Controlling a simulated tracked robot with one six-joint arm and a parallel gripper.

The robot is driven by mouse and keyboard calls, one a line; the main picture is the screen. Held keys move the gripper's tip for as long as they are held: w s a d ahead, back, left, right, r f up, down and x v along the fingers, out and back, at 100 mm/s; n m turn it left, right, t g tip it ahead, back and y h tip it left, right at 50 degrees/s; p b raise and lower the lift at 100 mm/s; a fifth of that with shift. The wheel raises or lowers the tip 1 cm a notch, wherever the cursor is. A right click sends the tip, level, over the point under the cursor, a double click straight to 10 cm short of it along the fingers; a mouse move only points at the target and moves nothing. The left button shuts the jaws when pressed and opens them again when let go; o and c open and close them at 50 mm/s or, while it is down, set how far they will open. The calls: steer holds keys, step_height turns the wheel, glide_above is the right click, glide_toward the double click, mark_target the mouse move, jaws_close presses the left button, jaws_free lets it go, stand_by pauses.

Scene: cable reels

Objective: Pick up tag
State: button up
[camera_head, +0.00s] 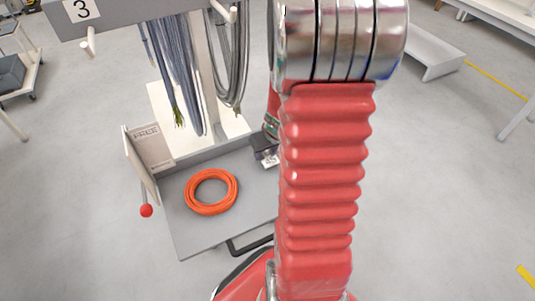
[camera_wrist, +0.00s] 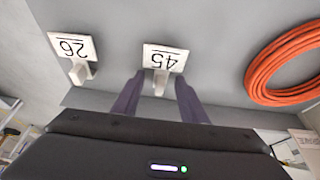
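Two white tags with black numbers show in the wrist view on a grey surface, upside down in the picture. The tag marked 45 (camera_wrist: 164,57) is at the centre and the tag marked 26 (camera_wrist: 72,46) is to its left. Each has a small pale grip block on its near side. My gripper (camera_wrist: 159,77) is open, with its two dark fingers on either side of the grip block of tag 45. A gap shows between the fingers and the block. In the head view my red arm hides most of the gripper and tags.
An orange cable coil (camera_head: 211,192) lies on the grey tray (camera_head: 195,243); it also shows right of the tags in the wrist view (camera_wrist: 262,72). Grey cables (camera_head: 175,70) hang from the rack behind. A board marked FREE (camera_head: 150,145) stands at the tray's left edge.

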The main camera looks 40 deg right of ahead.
steer(key=shift+f, duration=0.2)
steer(key=shift+c, duration=0.4)
jaws_close()
stand_by(0.3)
